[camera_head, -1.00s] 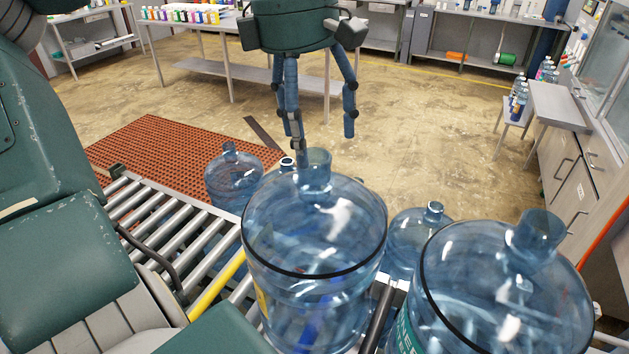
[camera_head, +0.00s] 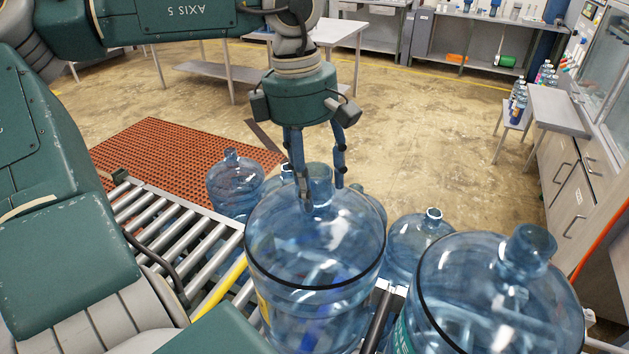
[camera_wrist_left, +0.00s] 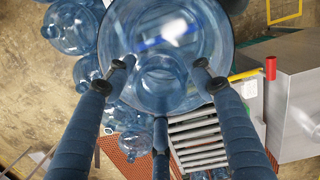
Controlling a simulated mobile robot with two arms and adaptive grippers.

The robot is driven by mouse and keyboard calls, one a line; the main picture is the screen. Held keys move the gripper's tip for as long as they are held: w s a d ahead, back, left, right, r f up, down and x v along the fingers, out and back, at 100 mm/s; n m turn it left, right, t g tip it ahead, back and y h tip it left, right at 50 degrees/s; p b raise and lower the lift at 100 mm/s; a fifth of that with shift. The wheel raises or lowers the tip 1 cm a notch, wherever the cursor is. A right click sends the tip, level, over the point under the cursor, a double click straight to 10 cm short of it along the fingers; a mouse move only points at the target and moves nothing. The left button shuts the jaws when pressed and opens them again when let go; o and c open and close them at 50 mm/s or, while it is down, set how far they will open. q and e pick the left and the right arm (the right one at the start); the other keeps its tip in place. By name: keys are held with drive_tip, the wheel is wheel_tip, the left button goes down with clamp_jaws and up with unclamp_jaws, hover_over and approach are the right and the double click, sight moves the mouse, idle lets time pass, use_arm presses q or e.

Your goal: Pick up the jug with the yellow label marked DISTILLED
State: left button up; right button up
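A large clear blue jug (camera_head: 315,245) stands upright on the roller conveyor, with a strip of yellow label at its lower left edge; its lettering cannot be read. A second large jug (camera_head: 500,290) with a green label edge stands to its right. My left gripper (camera_head: 318,195) points down at the neck of the yellow-label jug, fingers spread around it. In the left wrist view the open fingers (camera_wrist_left: 160,72) lie on either side of the jug neck (camera_wrist_left: 163,85), with a gap visible. Contact cannot be told. My right gripper is not in view.
Smaller-looking jugs stand behind, one at the left (camera_head: 235,183) and one at the right (camera_head: 415,245). The roller conveyor (camera_head: 165,235) has bare rollers at left. An orange mat (camera_head: 150,150) lies on the floor. A grey side table (camera_head: 555,110) stands at the right.

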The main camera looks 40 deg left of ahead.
use_arm(q)
drive_tip(key=shift+r, duration=0.1)
clamp_jaws()
drive_tip(key=shift+w, duration=0.1)
drive_tip(key=shift+r, duration=0.1)
